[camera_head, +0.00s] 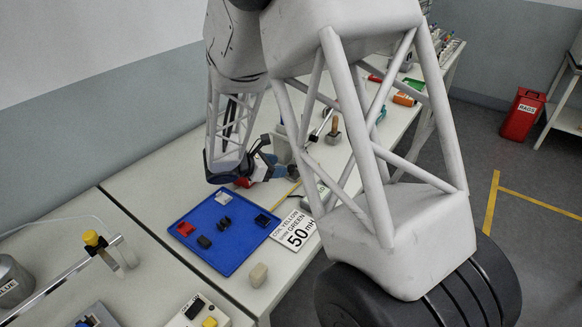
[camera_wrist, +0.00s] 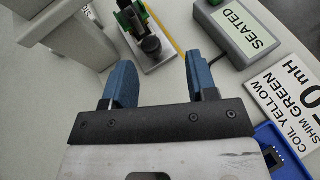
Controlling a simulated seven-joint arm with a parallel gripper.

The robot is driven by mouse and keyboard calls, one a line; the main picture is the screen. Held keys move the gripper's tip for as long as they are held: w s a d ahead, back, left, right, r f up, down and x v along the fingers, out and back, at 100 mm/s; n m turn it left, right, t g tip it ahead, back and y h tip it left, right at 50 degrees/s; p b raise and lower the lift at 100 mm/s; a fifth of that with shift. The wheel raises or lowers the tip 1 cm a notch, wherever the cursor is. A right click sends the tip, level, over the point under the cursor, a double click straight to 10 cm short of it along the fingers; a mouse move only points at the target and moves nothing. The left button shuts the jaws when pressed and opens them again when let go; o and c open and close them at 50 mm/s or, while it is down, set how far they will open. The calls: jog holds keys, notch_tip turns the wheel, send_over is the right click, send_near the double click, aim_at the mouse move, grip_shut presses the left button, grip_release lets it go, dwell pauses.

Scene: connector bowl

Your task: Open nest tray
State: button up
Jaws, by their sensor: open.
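My gripper (camera_wrist: 160,82) is open in the wrist view, its two blue fingers spread with nothing between them. Just beyond the fingertips is a small fixture (camera_wrist: 158,58) with a metal plate, a round black knob and green parts. The knob appears apart from both fingers. In the head view my gripper (camera_head: 268,168) is low over the bench, behind the blue tray, and my arm hides part of the fixture area. Nothing in view is labelled as the nest tray, and I cannot tell whether the fixture's plate is part of it.
A grey box marked SEATED (camera_wrist: 240,32) and a coil/shim card (camera_wrist: 290,88) lie right of the fixture. A grey block structure (camera_wrist: 75,35) stands close left. The blue tray (camera_head: 222,262) holds several small parts.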

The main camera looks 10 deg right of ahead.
aim_at(290, 167)
jog(key=shift+w+a+f+n+t, duration=0.3)
jog(key=shift+w+a+f+n, duration=0.2)
jog(key=shift+a+f, duration=0.1)
jog(key=shift+d, duration=0.1)
jog(key=shift+x, duration=3.9)
jog(key=shift+s, duration=0.1)
grip_shut()
